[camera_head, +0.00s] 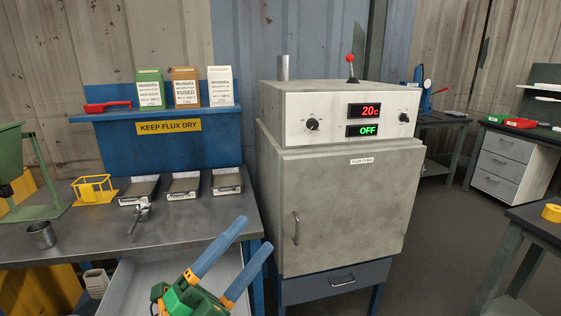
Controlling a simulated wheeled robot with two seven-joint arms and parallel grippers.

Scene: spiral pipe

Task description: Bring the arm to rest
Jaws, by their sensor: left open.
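My left gripper (255,233) comes in at the bottom centre. Its green and orange body shows at the lower edge, with two long blue fingers pointing up and to the right. The fingers are apart and nothing is between them. It is in front of the grey flux oven (345,205) and by the right end of the metal bench (90,240). The oven door is shut, and its displays read 20c and OFF. The rest of the left arm is out of the picture. My right gripper is not in view.
A blue shelf (200,150) at the bench back holds flux boxes and a red scoop (107,106). Trays (183,186), a yellow wire holder (94,190) and a metal cup (41,236) stand on the bench. The floor (430,255) right of the oven is clear.

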